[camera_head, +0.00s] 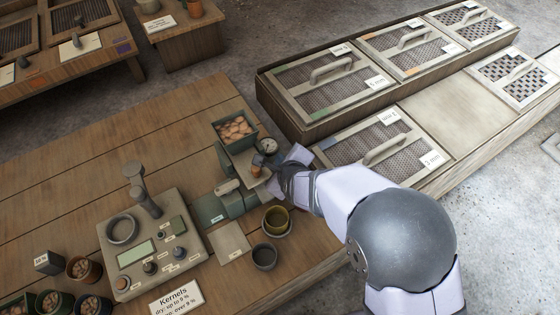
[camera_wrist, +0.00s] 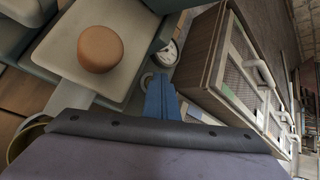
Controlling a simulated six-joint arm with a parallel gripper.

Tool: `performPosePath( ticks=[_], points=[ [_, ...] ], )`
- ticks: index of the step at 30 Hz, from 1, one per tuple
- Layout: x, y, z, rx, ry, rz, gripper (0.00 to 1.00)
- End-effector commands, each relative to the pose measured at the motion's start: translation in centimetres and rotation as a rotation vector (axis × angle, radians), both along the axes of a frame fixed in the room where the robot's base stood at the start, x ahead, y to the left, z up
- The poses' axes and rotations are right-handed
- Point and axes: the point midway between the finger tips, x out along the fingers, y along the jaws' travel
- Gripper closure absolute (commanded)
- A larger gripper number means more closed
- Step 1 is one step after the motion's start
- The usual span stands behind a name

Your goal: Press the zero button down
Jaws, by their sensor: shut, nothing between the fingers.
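A beige control panel (camera_head: 190,215) on the wooden bench carries a greenish display, a round ring, dark knobs and small buttons. An orange-brown button (camera_head: 121,283) sits at its lower left corner. The labels are too small to read, so I cannot tell which button is the zero one. My gripper (camera_head: 275,168) is shut and empty, well to the upper right of the panel. It is beside a small device with a brown round piece (camera_head: 256,171) on a pale plate. In the wrist view my shut fingers (camera_wrist: 161,84) are right of and below this brown round piece (camera_wrist: 100,48), apart from it.
A box of kernels (camera_head: 234,130) and a dial gauge (camera_head: 268,146) stand close to my gripper. Two cups (camera_head: 264,257) are below it. Sieve trays with handles (camera_head: 330,75) lie to the right. A "Kernels" card (camera_head: 176,298) and several kernel pots line the front left.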

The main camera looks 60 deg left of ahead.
Motion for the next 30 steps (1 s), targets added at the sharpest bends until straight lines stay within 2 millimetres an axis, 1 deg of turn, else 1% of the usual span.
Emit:
performPosePath(
  ticks=[8, 23, 30],
  points=[
    [0.0, 0.0, 1.3, 0.000, 0.000, 0.000, 1.00],
    [0.0, 0.0, 1.6, 0.000, 0.000, 0.000, 1.00],
    [0.0, 0.0, 3.4, 0.000, 0.000, 0.000, 1.00]
  ],
)
